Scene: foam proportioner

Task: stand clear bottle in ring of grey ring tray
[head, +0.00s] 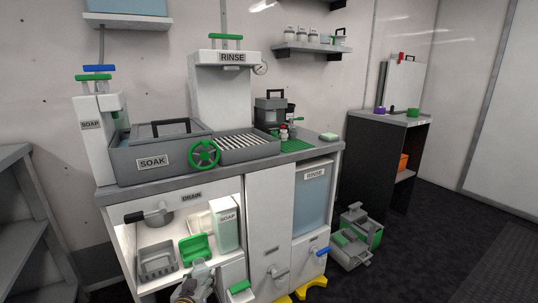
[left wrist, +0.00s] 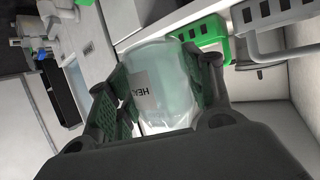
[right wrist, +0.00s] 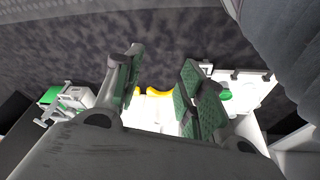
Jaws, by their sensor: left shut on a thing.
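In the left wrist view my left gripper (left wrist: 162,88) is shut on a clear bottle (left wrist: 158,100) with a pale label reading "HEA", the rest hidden. A grey slotted tray (head: 157,264) sits on the cabinet floor, left of a green tray (head: 194,250). A grey slotted tray also shows in the left wrist view (left wrist: 273,14); its ring is not clear. My right gripper (right wrist: 160,90) is open and empty in the right wrist view.
A soap container (head: 226,226) stands behind the green tray. A drain valve (head: 150,215) hangs above the grey tray. Cabinet doors (head: 268,240) stand to the right. A grey and green carrier (head: 357,238) is on the floor at right.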

